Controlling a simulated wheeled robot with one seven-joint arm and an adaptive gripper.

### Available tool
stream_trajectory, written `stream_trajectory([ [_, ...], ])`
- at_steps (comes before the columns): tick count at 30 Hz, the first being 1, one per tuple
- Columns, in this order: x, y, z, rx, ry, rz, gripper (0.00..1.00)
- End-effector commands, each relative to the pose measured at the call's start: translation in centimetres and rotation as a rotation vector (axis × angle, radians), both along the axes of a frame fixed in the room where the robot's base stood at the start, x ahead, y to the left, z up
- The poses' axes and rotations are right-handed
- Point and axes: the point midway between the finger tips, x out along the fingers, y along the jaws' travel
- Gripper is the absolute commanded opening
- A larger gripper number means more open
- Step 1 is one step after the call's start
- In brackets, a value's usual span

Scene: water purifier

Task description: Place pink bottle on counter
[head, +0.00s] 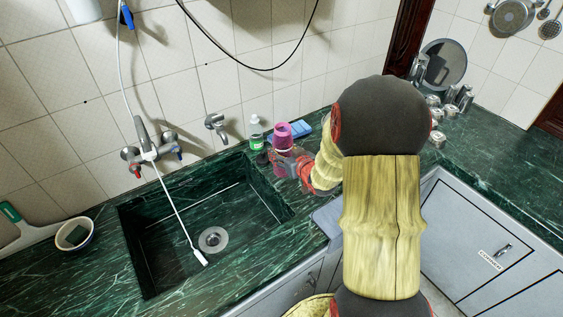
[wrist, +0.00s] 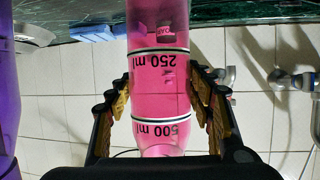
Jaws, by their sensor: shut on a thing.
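The pink bottle (head: 283,133) is at the back of the green marble counter (head: 230,312), just right of the sink. My gripper (head: 286,160) is shut on it. In the wrist view, which is upside down, the clear pink bottle (wrist: 160,85) with its 250 ml and 500 ml marks stands between my two fingers (wrist: 158,105). The bottle looks upright. Its base is hidden by my gripper in the head view and cut off in the wrist view, so I cannot tell whether it touches the counter.
A green bottle (head: 256,135) stands close left of the pink bottle. A blue item (head: 302,127) lies behind it. The sink (head: 205,215) opens to the left, with a tap (head: 216,123) above. Metal jars (head: 450,103) stand at the right. A purple object (wrist: 8,90) edges the wrist view.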

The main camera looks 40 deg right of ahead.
Motion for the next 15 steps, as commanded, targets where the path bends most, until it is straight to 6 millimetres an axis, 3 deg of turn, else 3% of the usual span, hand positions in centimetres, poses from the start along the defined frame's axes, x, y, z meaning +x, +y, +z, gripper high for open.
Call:
stream_trajectory([
  [8,1.2,-0.4,-1.6,-0.001,0.0,0.001,0.24],
  [15,1.3,-0.4,-4.8,-0.001,-0.001,-0.001,0.24],
])
